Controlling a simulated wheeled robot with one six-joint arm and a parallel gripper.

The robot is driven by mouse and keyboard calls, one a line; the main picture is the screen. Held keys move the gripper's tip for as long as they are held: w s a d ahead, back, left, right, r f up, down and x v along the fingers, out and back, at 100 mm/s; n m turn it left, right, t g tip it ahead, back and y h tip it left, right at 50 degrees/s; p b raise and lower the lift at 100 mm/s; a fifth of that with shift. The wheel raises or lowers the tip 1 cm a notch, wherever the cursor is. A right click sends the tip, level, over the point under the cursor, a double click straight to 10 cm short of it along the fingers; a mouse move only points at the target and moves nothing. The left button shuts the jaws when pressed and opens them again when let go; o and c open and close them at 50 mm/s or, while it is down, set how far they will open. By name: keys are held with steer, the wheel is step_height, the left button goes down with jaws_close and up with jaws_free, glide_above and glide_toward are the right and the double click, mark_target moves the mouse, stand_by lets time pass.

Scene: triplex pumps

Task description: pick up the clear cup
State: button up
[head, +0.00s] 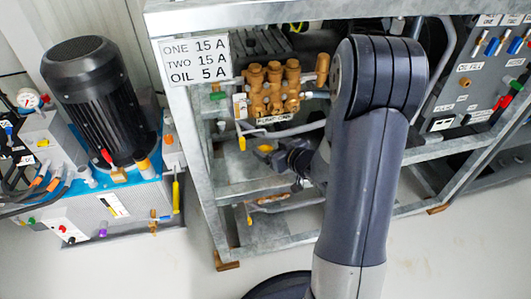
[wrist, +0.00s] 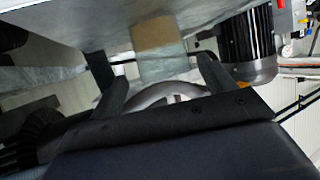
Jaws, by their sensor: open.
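I cannot make out the clear cup for sure in either view. In the head view a small pale piece (head: 222,126) sits inside the frame below the brass pump, too small to identify. My gripper (head: 270,154) is inside the metal frame, below the brass pump and above the lower shelf. In the wrist view its two dark fingers stand wide apart, so my gripper (wrist: 160,78) is open, and no held object shows between them. A tan block (wrist: 153,34) with a pale grey-green surface below it appears beyond the fingers. My forearm hides part of the frame.
The brass pump (head: 272,88) and its pipes are close above my gripper. The galvanized frame's upright (head: 191,135) stands to its left. A black motor (head: 92,95) on a blue-topped unit is farther left. A valve panel (head: 470,75) is at the right.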

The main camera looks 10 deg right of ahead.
mark_target(261, 143)
steer(key=x, duration=0.2)
steer(key=b+x, duration=0.1)
steer(key=x, duration=0.1)
steer(key=shift+s+a, duration=0.1)
steer(key=shift+a, duration=0.15)
steer(key=shift+w+a+f+b, duration=0.1)
steer(key=shift+w+f+b, duration=0.05)
steer(key=shift+w+b, duration=0.2)
steer(key=shift+c, duration=0.6)
steer(key=c, duration=1.1)
